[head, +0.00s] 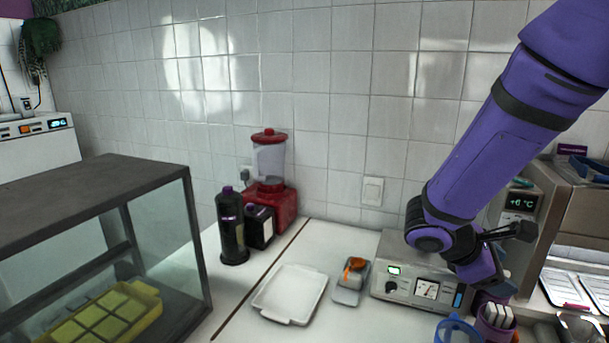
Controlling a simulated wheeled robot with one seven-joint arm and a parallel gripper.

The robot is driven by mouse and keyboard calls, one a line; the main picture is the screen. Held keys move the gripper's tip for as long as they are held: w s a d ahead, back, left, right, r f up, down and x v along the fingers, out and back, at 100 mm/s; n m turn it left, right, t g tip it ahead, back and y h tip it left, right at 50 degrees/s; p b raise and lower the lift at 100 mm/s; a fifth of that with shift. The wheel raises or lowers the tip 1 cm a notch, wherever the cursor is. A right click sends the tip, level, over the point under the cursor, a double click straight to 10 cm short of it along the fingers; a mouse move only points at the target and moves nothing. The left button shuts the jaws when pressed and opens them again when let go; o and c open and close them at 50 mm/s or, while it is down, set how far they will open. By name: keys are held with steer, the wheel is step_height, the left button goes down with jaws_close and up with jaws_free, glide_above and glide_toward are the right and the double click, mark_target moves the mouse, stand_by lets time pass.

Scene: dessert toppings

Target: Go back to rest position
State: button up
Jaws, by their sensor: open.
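My purple arm reaches in from the upper right and bends above the grey machine on the counter. My gripper (512,232) appears as a small dark part to the right of that bend, above the counter and apart from the things there. It is open, and I see nothing held in it. Its fingers are small and hard to make out.
A grey machine with dials (410,283) stands below my arm. Left of it are a small tray with an orange-handled item (354,267), a white tray (290,294), dark bottles (232,230) and a red blender (270,190). A blue cup (456,331) is at front right. A glass case (150,225) fills the left.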

steer(key=s+a+r+m+t+y, duration=0.2)
steer(key=s+r+m+y, duration=0.3)
steer(key=s+r+m, duration=0.1)
steer(key=s+a+r+m+t+y, duration=0.2)
steer(key=s+r+m+t+y, duration=0.1)
steer(key=s+r+m+y, duration=0.3)
steer(key=shift+s+r+m, duration=0.7)
steer(key=shift+s+r, duration=0.4)
steer(key=shift+r, duration=0.4)
steer(key=shift+a, duration=0.1)
